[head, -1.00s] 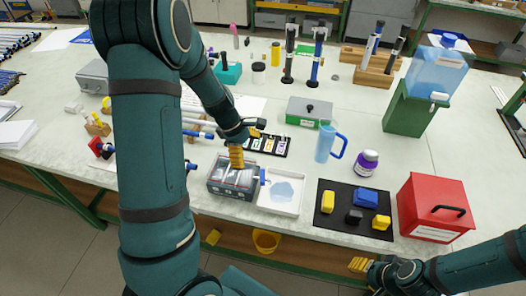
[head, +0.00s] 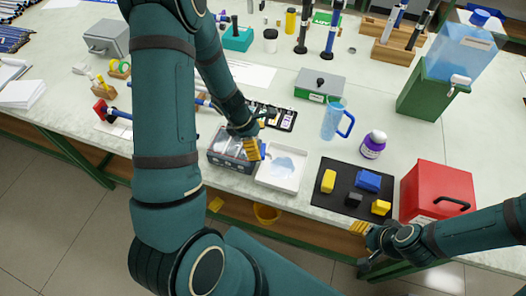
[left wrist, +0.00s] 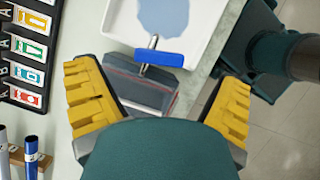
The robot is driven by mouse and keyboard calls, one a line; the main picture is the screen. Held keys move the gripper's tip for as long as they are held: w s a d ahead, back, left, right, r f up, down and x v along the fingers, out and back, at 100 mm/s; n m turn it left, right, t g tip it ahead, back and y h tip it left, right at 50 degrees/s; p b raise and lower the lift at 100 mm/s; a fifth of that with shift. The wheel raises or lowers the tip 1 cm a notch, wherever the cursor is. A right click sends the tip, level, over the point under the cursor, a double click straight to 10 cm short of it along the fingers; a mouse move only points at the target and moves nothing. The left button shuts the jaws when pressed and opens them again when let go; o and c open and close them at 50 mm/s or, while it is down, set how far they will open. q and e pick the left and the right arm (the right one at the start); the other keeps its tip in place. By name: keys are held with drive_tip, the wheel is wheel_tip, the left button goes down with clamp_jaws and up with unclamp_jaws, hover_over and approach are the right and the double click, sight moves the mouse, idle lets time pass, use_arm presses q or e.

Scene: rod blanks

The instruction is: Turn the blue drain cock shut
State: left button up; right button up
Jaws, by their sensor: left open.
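The blue drain cock (left wrist: 160,59) shows in the left wrist view as a blue bar lying crosswise over a thin metal spout. The spout comes out of a grey tank (left wrist: 140,92) and points toward the white tray (left wrist: 112,22). The tank (head: 222,163) and tray (head: 262,180) also show in the head view, where my left gripper hides the cock. My left gripper (head: 252,148) is open above the tank's tray-side end. In the left wrist view its yellow fingers (left wrist: 157,76) stand wide apart on either side of the cock, apart from it.
A bluish puddle (head: 287,163) lies in the tray. A black mat (head: 335,208) with yellow, blue and black blocks and a red box (head: 437,188) stand to the right. My right gripper (head: 360,232) is near the table's front edge. A labelled black rack (left wrist: 22,88) lies beside the tank.

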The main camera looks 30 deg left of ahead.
sight(263, 149)
use_arm(q)
drive_tip(key=shift+b+x, duration=0.45)
drive_tip(key=shift+x, duration=1.6)
